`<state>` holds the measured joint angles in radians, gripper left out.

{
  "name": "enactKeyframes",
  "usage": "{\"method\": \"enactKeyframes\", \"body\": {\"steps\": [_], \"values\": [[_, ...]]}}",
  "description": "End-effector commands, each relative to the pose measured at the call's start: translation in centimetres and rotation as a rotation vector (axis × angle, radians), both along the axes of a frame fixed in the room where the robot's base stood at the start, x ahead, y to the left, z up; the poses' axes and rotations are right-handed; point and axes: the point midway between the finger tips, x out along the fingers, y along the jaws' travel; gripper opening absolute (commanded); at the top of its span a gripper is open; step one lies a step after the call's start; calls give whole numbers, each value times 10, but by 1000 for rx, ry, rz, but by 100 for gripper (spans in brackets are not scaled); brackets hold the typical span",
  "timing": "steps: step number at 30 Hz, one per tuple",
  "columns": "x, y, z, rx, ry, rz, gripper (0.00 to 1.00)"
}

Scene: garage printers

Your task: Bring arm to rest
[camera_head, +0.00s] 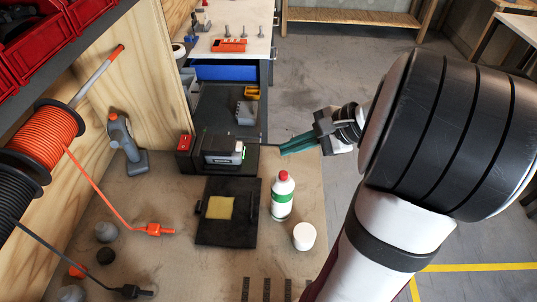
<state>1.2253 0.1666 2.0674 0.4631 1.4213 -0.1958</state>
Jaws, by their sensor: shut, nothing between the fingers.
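My gripper (284,147) has teal fingers pressed together, with nothing between them. It points left over the right edge of the wooden workbench (180,195). Its tips are just right of a dark boxy device (222,148) with a small lit green spot. Whether they touch it I cannot tell. My arm comes in from the lower right and covers much of the right side of the view.
A white bottle (283,197) with a red cap and a white jar (304,236) stand below my gripper. A black plate (212,233) carries a yellow square (219,207). Orange (46,133) and black spools hang at left. Floor (340,75) behind is clear.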

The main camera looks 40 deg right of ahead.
Motion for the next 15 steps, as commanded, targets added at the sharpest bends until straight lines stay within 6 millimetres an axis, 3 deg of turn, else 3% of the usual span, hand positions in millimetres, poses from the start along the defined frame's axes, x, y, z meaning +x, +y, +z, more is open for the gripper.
{"method": "enactKeyframes", "body": {"steps": [4, 6, 8, 10, 12, 15], "values": [[1, 2, 0, -1, 2, 5, 0], [5, 21, 1, -16, 20, 68, 0], [10, 60, 3, -48, 57, 194, 0], [5, 126, 3, -120, 120, 422, 0], [-20, 190, -1, -230, 184, 687, 0], [-68, 242, -11, -403, 239, 1006, 0]]}}
